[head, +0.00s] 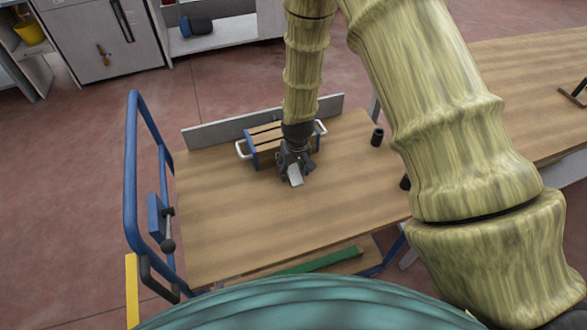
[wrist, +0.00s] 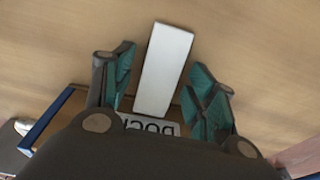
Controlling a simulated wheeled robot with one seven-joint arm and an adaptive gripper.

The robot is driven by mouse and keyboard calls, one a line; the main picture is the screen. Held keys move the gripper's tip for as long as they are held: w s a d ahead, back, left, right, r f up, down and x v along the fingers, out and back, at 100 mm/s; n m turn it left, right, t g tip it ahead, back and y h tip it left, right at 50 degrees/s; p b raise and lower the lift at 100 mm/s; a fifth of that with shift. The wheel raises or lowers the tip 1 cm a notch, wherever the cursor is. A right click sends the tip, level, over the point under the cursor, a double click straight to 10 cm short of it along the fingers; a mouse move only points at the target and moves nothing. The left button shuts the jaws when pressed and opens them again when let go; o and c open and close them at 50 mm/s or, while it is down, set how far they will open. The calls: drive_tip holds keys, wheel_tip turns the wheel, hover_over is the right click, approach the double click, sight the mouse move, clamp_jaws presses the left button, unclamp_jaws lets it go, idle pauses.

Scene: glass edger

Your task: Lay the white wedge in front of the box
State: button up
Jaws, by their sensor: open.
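The white wedge (head: 295,174) is on the near side of the box in the head view. In the wrist view the white wedge (wrist: 164,68) shows as a long pale block on the wood, between and beyond my fingers. The box (head: 263,150) has blue ends, wooden slats and white handles, and stands at the back of the wooden table. In the wrist view a lettered label (wrist: 150,126) shows at the wedge's near end. My gripper (head: 297,168) points down over the box's front. Its teal fingers (wrist: 164,88) are open, one on each side of the wedge, with gaps visible.
The wooden table top (head: 240,225) is clear in front and at left. A dark cylinder (head: 376,137) stands right of the box. A grey board (head: 215,131) edges the back. A blue tubular frame (head: 131,170) rises at the left.

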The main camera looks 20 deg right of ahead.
sight(296, 177)
wheel_tip(296, 177, up, 12)
drive_tip(key=s+b, duration=0.1)
drive_tip(key=b, duration=0.1)
drive_tip(key=shift+s, duration=0.4)
idle(0.9)
idle(0.7)
